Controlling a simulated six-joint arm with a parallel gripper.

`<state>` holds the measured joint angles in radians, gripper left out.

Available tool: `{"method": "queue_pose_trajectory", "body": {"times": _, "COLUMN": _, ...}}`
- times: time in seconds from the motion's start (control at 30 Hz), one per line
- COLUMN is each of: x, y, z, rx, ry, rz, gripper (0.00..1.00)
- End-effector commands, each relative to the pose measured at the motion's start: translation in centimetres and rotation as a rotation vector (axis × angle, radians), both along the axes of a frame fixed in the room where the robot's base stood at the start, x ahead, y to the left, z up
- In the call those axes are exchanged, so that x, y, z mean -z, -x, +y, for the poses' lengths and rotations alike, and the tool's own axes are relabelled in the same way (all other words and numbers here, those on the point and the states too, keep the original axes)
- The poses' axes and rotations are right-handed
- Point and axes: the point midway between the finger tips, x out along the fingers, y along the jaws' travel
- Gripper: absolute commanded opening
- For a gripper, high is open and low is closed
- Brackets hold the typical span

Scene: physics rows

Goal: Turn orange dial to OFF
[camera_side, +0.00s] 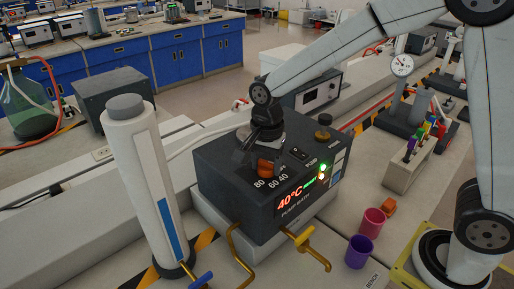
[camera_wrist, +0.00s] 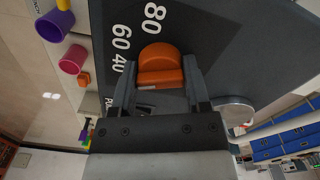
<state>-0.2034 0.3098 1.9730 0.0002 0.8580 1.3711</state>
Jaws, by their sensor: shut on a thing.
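The orange dial (camera_side: 266,167) sits on the top of the dark pump bath box (camera_side: 230,190), near the printed marks 80, 60 and 40. In the wrist view the dial (camera_wrist: 160,66) shows between the two fingers, with the numbers beside it. My gripper (camera_side: 256,150) comes down on the dial from above and is shut on it; the wrist view also shows the gripper (camera_wrist: 160,85). The box's front display reads 40°C in red. No OFF mark is readable in either view, and the gripper hides part of the box top.
A white cylinder (camera_side: 140,180) stands left of the box. Brass pipes (camera_side: 240,250) stick out in front. Pink (camera_side: 374,220) and purple (camera_side: 358,251) cups and a small orange piece (camera_side: 389,205) lie to the right. A rack (camera_side: 416,160) stands further right.

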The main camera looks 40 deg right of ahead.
Motion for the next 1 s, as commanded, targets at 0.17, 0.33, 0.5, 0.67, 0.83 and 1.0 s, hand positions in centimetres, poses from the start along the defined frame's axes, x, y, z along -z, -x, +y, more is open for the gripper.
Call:
{"method": "queue_pose_trajectory", "body": {"times": 0.17, "x": -0.03, "y": 0.06, "z": -0.02, "rx": -0.006, "ry": 0.001, "rz": 0.002, "gripper": 0.02}}
{"method": "queue_pose_trajectory", "body": {"times": 0.33, "x": -0.05, "y": 0.06, "z": -0.02, "rx": -0.040, "ry": 0.001, "rz": 0.002, "gripper": 0.02}}
{"method": "queue_pose_trajectory", "body": {"times": 0.5, "x": -0.06, "y": 0.05, "z": -0.02, "rx": -0.113, "ry": 0.001, "rz": 0.002, "gripper": 0.02}}
{"method": "queue_pose_trajectory", "body": {"times": 0.67, "x": -0.07, "y": 0.05, "z": -0.02, "rx": -0.220, "ry": 0.001, "rz": 0.002, "gripper": 0.01}}
{"method": "queue_pose_trajectory", "body": {"times": 0.83, "x": -0.08, "y": 0.06, "z": -0.03, "rx": -0.362, "ry": 0.001, "rz": 0.002, "gripper": 0.01}}
{"method": "queue_pose_trajectory", "body": {"times": 1.0, "x": -0.09, "y": 0.07, "z": -0.04, "rx": -0.509, "ry": 0.001, "rz": 0.001, "gripper": 0.01}}
